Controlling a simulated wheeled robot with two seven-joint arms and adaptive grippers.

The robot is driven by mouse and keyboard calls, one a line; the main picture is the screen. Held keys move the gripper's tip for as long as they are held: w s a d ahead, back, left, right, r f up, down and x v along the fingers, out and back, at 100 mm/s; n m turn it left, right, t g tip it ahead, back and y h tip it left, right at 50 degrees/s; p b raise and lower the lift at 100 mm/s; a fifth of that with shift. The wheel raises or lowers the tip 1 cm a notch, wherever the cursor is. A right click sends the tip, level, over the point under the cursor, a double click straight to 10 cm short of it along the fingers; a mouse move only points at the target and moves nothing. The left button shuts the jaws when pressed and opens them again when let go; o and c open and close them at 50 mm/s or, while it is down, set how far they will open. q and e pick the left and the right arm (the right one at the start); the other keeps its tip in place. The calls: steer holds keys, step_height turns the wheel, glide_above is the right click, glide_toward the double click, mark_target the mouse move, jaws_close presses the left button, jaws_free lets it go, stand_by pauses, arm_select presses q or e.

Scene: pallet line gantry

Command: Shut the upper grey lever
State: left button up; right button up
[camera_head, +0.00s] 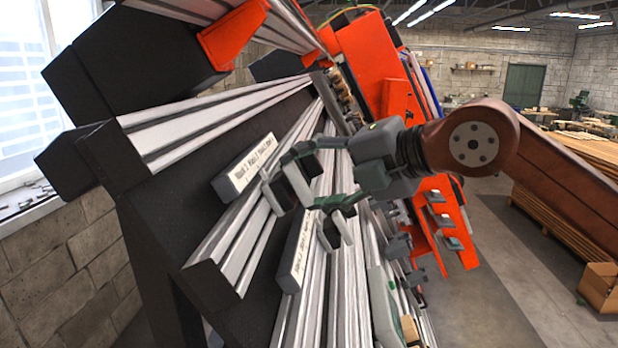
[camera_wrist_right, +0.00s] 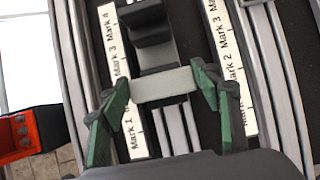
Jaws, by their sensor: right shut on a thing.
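A grey lever (camera_wrist_right: 163,84) with a light flat bar and a darker block behind it sits on the rails between two white label strips in the right wrist view. My right gripper (camera_wrist_right: 164,88) has its green fingers at both ends of the light bar and is shut on it. In the head view my right gripper (camera_head: 318,173) reaches in from the right to the sloping rail panel, and the lever's light plate (camera_head: 298,184) shows between its fingers. More grey lever-like parts (camera_head: 330,232) show just below. My left gripper is not in view.
White label strips marked "Mark" (camera_head: 245,166) lie on both sides of the lever. Pale metal rails (camera_head: 225,112) run along the dark panel. Orange brackets (camera_head: 232,34) jut out above, and an orange frame (camera_head: 375,65) stands behind. Open floor (camera_head: 520,270) lies to the right.

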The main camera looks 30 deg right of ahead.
stand_by(0.4)
steer(key=o, duration=0.9)
steer(key=shift+s+d+r, duration=0.1)
steer(key=shift+s, duration=0.05)
steer(key=v, duration=1.1)
steer(key=shift+s+d+r, duration=0.2)
steer(key=shift+s, duration=0.05)
steer(key=x, duration=1.2)
steer(key=shift+a+f, duration=0.1)
